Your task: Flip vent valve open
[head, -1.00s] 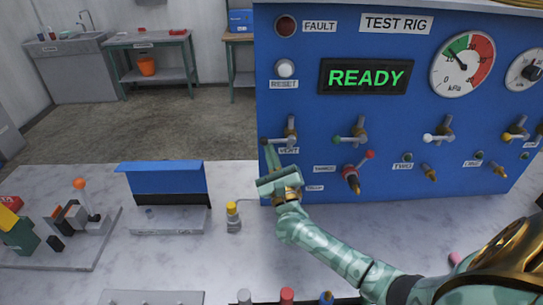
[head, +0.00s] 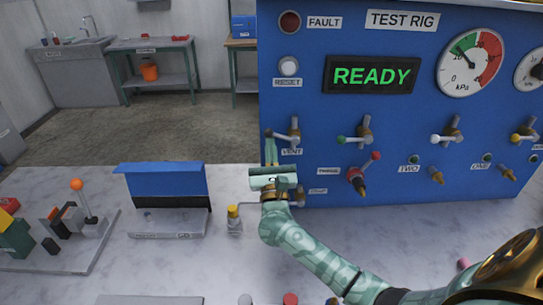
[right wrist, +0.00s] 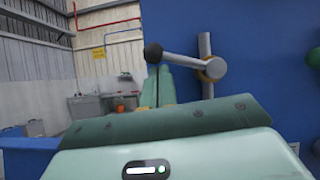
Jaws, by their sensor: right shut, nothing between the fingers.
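The VENT valve (head: 294,136) is on the left of the blue test rig panel. Its grey lever lies roughly level, pointing left to a dark ball knob (head: 268,132). In the right wrist view the black knob (right wrist: 153,53) and lever rod (right wrist: 180,60) show clearly, with the brass-coloured hub (right wrist: 214,69) to the right. My right gripper (head: 270,148) is shut and empty, with its fingers pointing up just below the knob. In the wrist view the fingertips (right wrist: 165,72) overlap the knob end; I cannot tell whether they touch. My left gripper is out of view.
The display (head: 371,75) reads READY. A green-knobbed valve (head: 362,136) and a red-knobbed valve (head: 358,180) are to the right. A small yellow-capped fitting (head: 234,217) and a blue-topped stand (head: 163,182) are on the bench to the left.

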